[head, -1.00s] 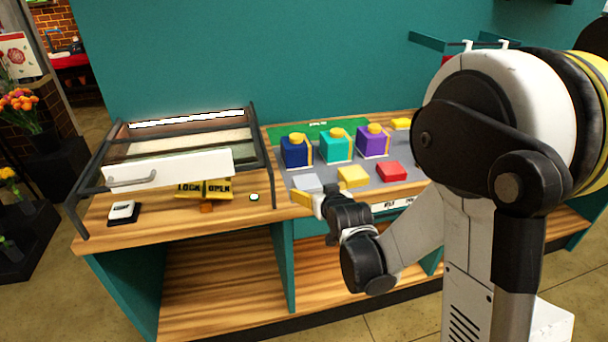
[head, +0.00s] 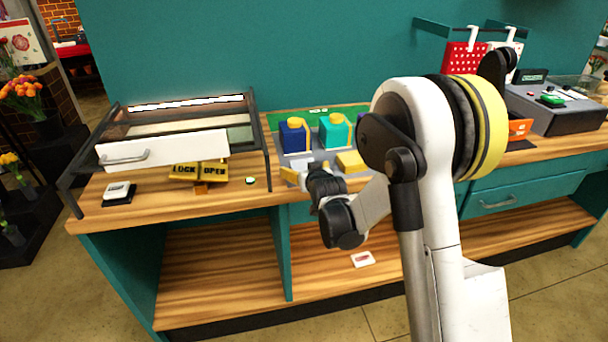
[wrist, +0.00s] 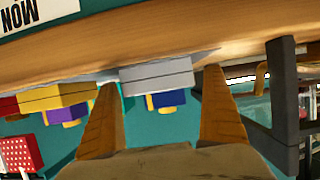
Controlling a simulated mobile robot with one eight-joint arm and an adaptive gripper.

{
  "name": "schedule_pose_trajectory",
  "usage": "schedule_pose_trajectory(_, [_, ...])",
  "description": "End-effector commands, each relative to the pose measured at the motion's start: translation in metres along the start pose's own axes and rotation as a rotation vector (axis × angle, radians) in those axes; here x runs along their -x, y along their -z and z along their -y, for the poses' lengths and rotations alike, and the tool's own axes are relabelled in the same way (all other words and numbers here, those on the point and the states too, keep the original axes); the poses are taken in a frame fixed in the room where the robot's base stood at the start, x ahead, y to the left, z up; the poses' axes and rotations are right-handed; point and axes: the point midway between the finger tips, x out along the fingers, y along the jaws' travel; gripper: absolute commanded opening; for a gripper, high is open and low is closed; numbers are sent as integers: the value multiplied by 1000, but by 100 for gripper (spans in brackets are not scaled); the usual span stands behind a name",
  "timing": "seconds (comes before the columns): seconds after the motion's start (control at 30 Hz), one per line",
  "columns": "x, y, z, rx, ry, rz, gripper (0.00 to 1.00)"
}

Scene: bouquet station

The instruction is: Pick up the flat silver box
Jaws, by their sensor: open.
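The flat silver box (wrist: 157,77) shows in the wrist view as a pale grey slab between my two finger tips. In the head view only part of the silver box (head: 299,167) shows on the grey mat, behind my fingers. My gripper (wrist: 163,82) is open, with one yellow finger on each side of the box. In the head view my gripper (head: 291,175) is at the mat's front left. I cannot tell whether the fingers touch the box.
A yellow block (head: 351,161) lies right of the silver box. Blue (head: 292,136) and teal (head: 333,131) boxes with yellow tops stand behind. A framed rack with a white handled front (head: 165,150) stands to the left. My arm hides the mat's right part.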

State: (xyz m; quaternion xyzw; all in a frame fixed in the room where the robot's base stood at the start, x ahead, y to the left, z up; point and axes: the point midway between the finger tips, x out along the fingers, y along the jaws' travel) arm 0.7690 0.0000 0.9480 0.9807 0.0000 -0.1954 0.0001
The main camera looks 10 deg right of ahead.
Motion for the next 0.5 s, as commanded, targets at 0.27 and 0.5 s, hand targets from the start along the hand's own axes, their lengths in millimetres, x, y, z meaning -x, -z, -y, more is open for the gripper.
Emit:
schedule_pose_trajectory(0.27, [-2, 1, 0, 0, 0, 0, 88])
schedule_pose_trajectory(0.5, [-2, 1, 0, 0, 0, 0, 35])
